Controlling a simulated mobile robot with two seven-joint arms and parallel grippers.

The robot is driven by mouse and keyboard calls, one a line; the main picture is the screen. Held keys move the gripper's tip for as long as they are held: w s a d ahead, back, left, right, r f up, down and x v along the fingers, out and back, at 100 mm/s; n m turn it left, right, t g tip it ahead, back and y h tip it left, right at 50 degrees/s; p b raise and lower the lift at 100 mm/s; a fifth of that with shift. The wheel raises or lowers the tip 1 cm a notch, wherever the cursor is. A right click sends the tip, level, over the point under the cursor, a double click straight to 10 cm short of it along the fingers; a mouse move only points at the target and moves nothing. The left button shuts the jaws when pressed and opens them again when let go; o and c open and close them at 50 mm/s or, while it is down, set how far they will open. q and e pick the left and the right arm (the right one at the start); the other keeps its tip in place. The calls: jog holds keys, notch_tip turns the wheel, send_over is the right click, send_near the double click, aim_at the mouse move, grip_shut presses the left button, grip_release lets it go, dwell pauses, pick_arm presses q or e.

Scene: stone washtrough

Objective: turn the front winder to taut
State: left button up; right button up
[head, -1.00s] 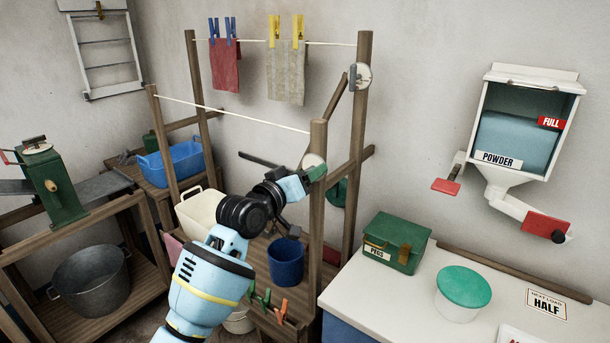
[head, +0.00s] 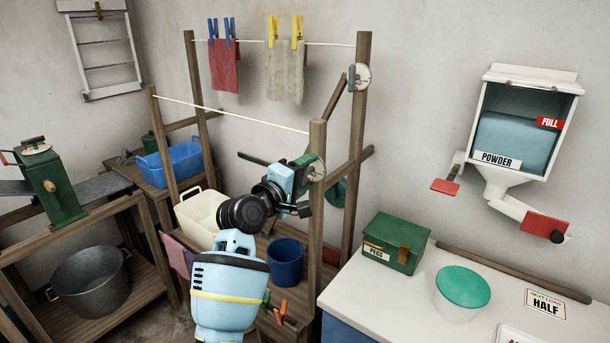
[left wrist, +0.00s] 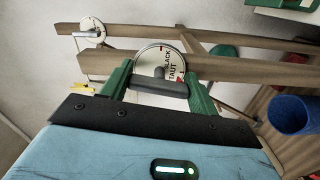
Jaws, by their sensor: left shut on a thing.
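The front winder (head: 318,170) is a pale disc on the near right post of the drying frame, mostly hidden behind my gripper in the head view. In the left wrist view its round dial (left wrist: 150,56) shows "TAUT" and part of another word ending in "LACK", with a red mark by "TAUT". My left gripper (head: 303,176) is at the winder. Its green fingers (left wrist: 158,90) are shut on the winder's dark grip bar. The front line (head: 230,114) runs from the left post to this post and looks nearly straight. My right gripper is not in view.
The back winder (head: 359,77) is on the far right post, below a line with pegged cloths (head: 285,75). A blue bucket (head: 285,262) and white tub (head: 201,215) stand below my arm. A counter with a green peg box (head: 396,243) is at right.

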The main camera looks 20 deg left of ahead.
pick_arm(q)
jog(key=shift+n, duration=0.8)
jog(key=o, duration=1)
jog(key=shift+v, duration=3.9)
jog(key=shift+r, duration=0.1)
